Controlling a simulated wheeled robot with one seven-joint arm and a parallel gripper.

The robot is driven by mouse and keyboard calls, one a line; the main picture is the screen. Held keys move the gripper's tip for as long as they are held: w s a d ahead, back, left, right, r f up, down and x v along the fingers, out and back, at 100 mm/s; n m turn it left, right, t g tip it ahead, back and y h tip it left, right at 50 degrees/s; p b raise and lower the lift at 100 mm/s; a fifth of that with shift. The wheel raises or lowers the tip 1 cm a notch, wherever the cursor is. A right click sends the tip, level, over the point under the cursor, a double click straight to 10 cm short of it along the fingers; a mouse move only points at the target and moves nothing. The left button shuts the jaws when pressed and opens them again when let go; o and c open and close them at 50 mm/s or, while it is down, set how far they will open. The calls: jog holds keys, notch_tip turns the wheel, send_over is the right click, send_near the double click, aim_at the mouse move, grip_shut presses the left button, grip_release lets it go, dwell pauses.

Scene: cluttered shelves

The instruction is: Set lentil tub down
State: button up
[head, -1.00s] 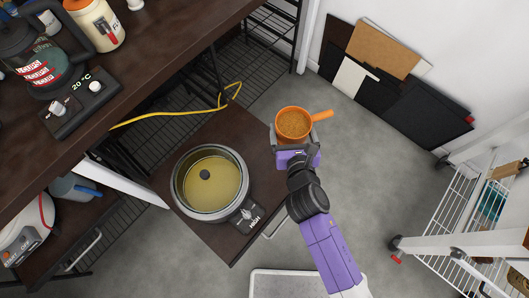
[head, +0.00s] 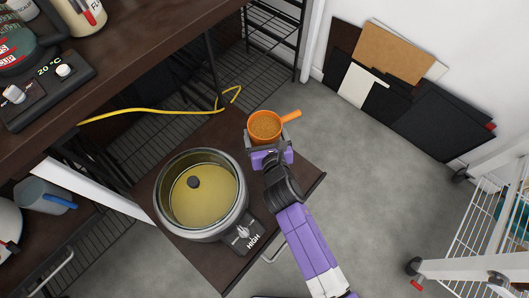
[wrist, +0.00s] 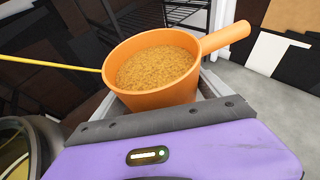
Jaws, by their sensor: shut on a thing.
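The lentil tub (head: 265,127) is an orange cup with a side handle, filled with brownish-orange lentils. It is upright, its handle pointing right in the head view. My gripper (head: 268,147) is shut on the tub. In the wrist view the tub (wrist: 152,98) stands just beyond the purple gripper body, and the fingertips are mostly hidden. The tub appears over the back right part of a dark brown board (head: 290,188). I cannot tell whether its base touches the board.
A slow cooker (head: 200,192) with a glass lid stands on the board, left of my gripper. A yellow cable (head: 160,111) runs behind. A dark counter (head: 150,60) rises at the upper left. A white wire cart (head: 480,262) is at the right. Grey floor (head: 370,190) is open between.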

notch_tip(320, 180, down, 10)
jog(key=b, duration=0.6)
jog(key=shift+f, duration=0.2)
jog(key=shift+f+b, duration=0.15)
jog(key=shift+b, duration=0.2)
jog(key=o, duration=1.8)
jog(key=shift+s, duration=0.15)
jog(key=p+v, duration=0.4)
jog(key=v, duration=0.6)
jog(key=shift+s+d+r, duration=0.1)
jog(key=shift+s+r, duration=0.05)
jog(key=shift+r, duration=0.05)
jog(key=shift+s+d+r, duration=0.2)
jog(key=shift+s, duration=0.45)
